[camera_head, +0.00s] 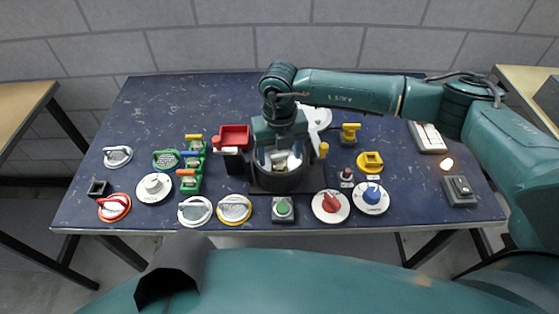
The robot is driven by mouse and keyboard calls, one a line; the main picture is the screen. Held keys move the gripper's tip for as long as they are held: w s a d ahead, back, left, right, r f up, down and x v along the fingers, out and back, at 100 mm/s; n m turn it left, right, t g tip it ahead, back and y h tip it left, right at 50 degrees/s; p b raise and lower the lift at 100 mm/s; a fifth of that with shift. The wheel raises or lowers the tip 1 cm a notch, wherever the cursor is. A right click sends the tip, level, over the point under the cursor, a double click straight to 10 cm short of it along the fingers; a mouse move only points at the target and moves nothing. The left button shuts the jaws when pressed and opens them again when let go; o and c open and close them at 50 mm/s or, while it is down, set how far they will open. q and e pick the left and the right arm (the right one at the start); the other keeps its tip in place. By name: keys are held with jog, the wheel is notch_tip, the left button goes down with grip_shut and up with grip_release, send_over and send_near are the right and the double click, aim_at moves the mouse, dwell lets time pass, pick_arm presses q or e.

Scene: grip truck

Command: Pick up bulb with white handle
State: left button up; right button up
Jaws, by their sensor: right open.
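The gripper and wrist hide part of what lies there. A lit bulb (446,163) glows on a grey box at the right side of the table; no white handle is clear on it. My left gripper is not in view.
The dark blue table (180,105) is clear at its back left. Along the front stand several round dials, among them a red one (331,206) and a blue one (371,198), and a green button box (283,209).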

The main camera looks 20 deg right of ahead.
jog(key=shift+f, duration=0.85)
jog(key=shift+c, duration=0.3)
jog(key=c, duration=1)
